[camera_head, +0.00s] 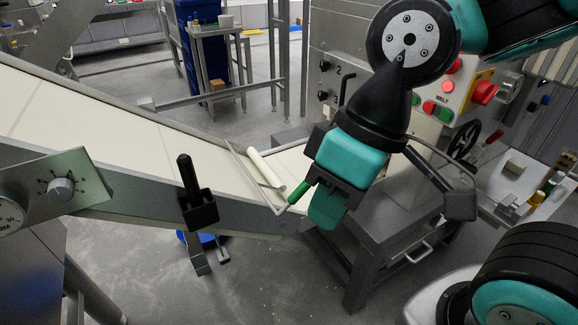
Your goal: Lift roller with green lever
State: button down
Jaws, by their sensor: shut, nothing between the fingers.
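The green lever (299,193) is a short green handle at the lower end of the sloping conveyor. It is on a thin metal frame beside the pale roller (264,168), which lies across the belt end. My gripper (325,209), teal and black, points down just right of the green lever. It is shut with nothing held. The gap between gripper and lever looks small, and I cannot tell whether they touch. My gripper and wrist cover part of the area behind the lever.
The sloping conveyor (130,140) fills the left, with a black handle (188,180) on its side rail. A control panel with red and green buttons (445,100) stands behind my arm. A grey machine stand (362,262) is below my gripper. Floor at lower left centre is clear.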

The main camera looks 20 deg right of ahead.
aim_at(277, 185)
jog(key=u, duration=1.3)
jog(key=k, duration=0.85)
jog(key=z, duration=1.55)
jog(key=i, duration=0.5)
jog(key=z, duration=0.05)
